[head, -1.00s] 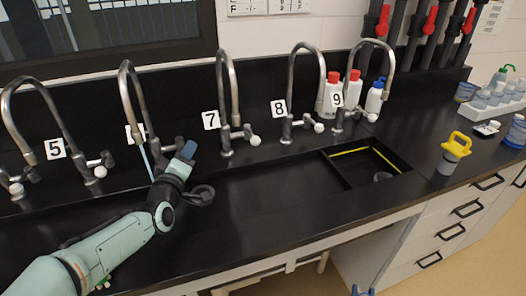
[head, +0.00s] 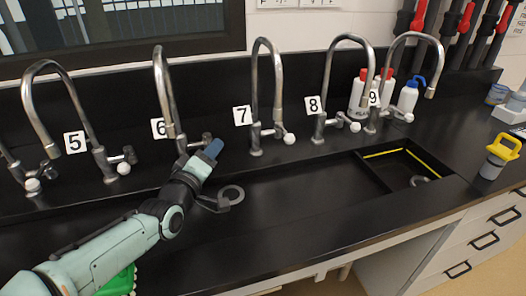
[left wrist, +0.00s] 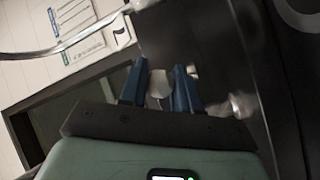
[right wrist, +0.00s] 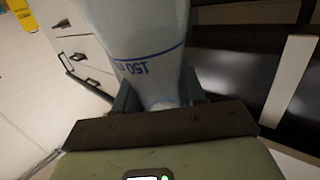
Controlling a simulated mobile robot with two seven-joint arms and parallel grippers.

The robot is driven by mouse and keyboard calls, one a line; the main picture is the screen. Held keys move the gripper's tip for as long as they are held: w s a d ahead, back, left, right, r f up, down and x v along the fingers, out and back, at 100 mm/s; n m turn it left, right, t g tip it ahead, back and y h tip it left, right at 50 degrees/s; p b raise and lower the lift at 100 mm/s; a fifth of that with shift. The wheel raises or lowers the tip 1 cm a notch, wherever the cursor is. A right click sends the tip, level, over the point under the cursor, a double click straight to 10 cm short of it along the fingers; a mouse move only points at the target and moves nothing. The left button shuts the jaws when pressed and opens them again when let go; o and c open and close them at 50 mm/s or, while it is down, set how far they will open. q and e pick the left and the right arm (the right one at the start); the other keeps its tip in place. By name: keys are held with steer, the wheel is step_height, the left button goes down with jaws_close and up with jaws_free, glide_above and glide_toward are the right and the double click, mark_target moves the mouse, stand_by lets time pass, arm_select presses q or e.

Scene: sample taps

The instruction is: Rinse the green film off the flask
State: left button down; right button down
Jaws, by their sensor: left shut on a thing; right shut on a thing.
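My left gripper (head: 207,152) is at the valve of tap 6 (head: 165,100) in the head view, partly hiding it. In the left wrist view its blue fingers (left wrist: 160,90) are shut on the white tap knob (left wrist: 159,84). No water stream shows under tap 6 now. The flask (right wrist: 140,35) shows only in the right wrist view, large and cut off by the top edge. It is pale and translucent, with a blue line and a 150 mark. My right gripper (right wrist: 158,100) is shut on it. I see no green film on the visible part.
Tap 5 (head: 35,110) and tap 7 (head: 277,90) flank tap 6. A green object (head: 120,282) is partly hidden behind my left arm. A yellow-topped container (head: 493,166) stands at the right.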

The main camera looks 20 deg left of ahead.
arm_select(q)
steer(key=shift+r, duration=0.1)
steer(key=c, duration=0.8)
jaws_free()
steer(key=shift+c, duration=0.2)
arm_select(e)
steer(key=shift+r, duration=0.15)
